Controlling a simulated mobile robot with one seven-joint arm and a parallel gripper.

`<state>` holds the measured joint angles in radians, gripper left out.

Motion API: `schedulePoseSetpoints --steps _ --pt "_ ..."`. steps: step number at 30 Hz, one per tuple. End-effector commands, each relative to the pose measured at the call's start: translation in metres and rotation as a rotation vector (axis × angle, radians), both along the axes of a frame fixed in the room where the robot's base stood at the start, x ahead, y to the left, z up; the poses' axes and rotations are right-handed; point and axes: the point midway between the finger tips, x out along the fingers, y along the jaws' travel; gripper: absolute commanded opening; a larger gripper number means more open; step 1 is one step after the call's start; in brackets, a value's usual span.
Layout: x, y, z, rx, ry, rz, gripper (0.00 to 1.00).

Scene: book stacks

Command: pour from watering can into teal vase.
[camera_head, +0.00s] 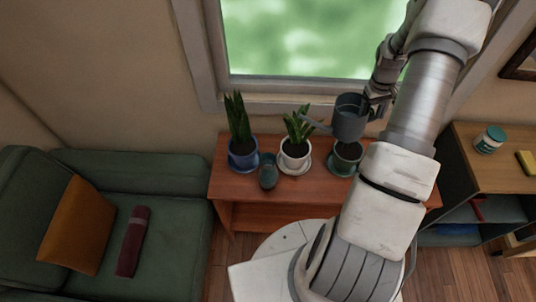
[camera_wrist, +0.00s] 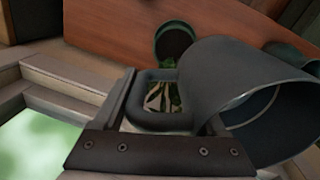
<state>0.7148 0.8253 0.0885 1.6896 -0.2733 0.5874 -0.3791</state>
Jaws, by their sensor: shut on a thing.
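The teal vase (camera_head: 268,173) is small and dark and stands upright at the front edge of the wooden table, left of centre. My gripper (camera_head: 375,104) is shut on the handle of the grey watering can (camera_head: 349,119). The can is held in the air above the right part of the table, with its spout pointing left, well right of the vase. In the wrist view the can's wide body (camera_wrist: 220,75) fills the right side and its handle (camera_wrist: 165,122) lies between the fingers. I cannot tell the vase there.
Plants stand in a blue pot (camera_head: 243,159) and a white pot (camera_head: 295,160) on the table (camera_head: 225,181). A green pot (camera_head: 343,165) sits beneath the can. The window (camera_head: 300,40) is behind. A green sofa (camera_head: 170,215) is left, a shelf unit (camera_head: 470,165) right.

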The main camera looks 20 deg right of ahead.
Motion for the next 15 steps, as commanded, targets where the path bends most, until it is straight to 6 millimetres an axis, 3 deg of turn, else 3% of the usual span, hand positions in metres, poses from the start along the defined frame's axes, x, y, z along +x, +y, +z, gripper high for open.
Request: schedulePoseSetpoints --steps 15 --pt "0.0007 -0.0042 0.0090 0.096 -0.008 0.001 0.00"
